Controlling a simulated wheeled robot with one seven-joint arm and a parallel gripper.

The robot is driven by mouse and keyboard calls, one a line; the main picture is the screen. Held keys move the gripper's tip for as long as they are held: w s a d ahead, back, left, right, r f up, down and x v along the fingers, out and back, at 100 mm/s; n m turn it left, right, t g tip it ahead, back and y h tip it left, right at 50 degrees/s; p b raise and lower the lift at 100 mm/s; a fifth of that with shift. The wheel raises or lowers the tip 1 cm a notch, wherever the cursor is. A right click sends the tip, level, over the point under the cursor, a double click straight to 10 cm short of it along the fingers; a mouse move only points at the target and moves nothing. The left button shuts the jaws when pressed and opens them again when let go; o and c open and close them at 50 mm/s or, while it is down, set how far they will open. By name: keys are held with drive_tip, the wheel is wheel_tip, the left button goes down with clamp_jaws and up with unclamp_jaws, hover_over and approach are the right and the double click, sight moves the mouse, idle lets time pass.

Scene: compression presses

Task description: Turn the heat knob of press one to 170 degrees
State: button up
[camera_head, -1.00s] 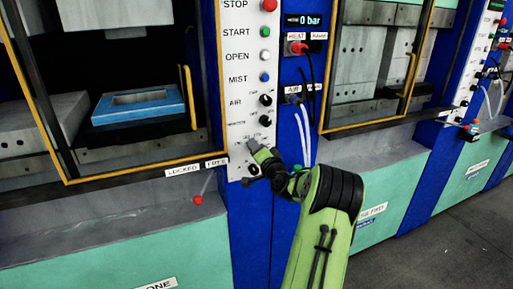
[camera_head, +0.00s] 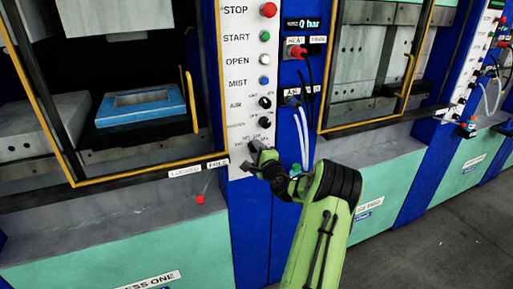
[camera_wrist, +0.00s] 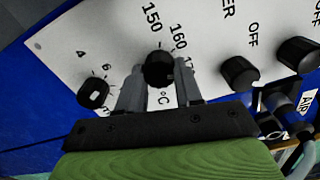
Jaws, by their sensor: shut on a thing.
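The heat knob (camera_wrist: 159,68) is a round black knob on the white control panel of press one. Its scale shows 150, 160, a partly covered mark beginning with 1, and °C. My gripper (camera_wrist: 161,76) is shut on this knob, one grey finger on each side of it. The knob's pointer cannot be made out, so its setting is unclear. In the head view my gripper (camera_head: 257,154) is at the lower end of the white panel (camera_head: 238,105) and hides the knob.
A smaller black knob with a 4 and 6 scale (camera_wrist: 93,93) sits left of my gripper in the wrist view. Another black knob marked OFF (camera_wrist: 239,73) is on its right. Hoses and an AIR fitting (camera_wrist: 283,108) are close by on the right.

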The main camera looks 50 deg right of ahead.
drive_tip(key=shift+m, duration=0.3)
drive_tip(key=o, duration=1)
drive_tip(key=shift+o, duration=0.2)
drive_tip(key=shift+s, duration=0.1)
drive_tip(key=b+v, duration=0.3)
drive_tip(key=v, duration=1.2)
drive_tip(key=shift+s+a, duration=0.2)
drive_tip(key=shift+s, duration=0.05)
drive_tip(key=shift+f, duration=0.1)
